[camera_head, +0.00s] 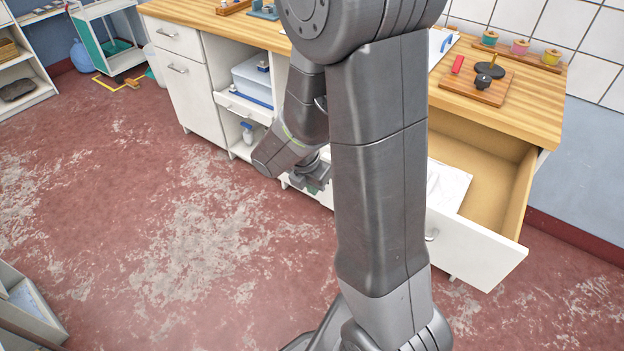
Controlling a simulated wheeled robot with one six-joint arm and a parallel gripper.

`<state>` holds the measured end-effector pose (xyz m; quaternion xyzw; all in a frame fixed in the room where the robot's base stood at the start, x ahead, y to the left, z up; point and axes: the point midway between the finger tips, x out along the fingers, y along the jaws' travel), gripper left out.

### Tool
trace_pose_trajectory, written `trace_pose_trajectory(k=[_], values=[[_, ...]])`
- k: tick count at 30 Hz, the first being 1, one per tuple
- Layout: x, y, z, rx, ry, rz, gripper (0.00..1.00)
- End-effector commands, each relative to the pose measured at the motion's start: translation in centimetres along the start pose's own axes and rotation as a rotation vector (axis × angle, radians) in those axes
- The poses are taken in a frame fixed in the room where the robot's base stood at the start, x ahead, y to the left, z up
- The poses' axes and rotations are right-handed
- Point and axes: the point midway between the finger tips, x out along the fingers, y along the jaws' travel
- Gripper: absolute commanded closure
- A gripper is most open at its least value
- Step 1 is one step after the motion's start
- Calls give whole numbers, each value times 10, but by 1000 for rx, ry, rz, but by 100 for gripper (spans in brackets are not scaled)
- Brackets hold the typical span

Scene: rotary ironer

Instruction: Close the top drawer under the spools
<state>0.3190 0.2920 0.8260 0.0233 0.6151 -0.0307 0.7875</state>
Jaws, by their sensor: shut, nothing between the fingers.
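The top drawer (482,252) under the spools is pulled far out from the right end of the white counter. Its front faces me, and a handle (432,235) shows partly beside my arm. White papers or cloth (448,186) lie inside the drawer. Three spools, green (490,38), pink (520,46) and yellow (551,57), stand on a wooden strip on the countertop above. My gripper (314,187) is small in view, left of my arm's upright link, shut and empty. It is apart from the drawer front. My arm hides the drawer's left part.
The wooden countertop (225,25) carries a board (477,85) with a black tool and a red item. Open shelves below hold a blue-white bin (253,78) and a spray bottle (247,132). The worn red floor (150,220) is clear at left; a pale box (30,305) stands lower left.

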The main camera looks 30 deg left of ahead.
Motion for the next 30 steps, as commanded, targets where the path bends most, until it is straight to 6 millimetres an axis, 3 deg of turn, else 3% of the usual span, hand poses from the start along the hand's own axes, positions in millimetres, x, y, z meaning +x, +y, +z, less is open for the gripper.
trace_pose_trajectory(k=[1,6,9,15,30], values=[[15,-1,-1,-1,1,-6,100],[50,-1,-1,0,2,-4,100],[46,0,18,6,0,1,100],[51,0,36,2,0,0,100],[52,0,40,2,0,1,100]])
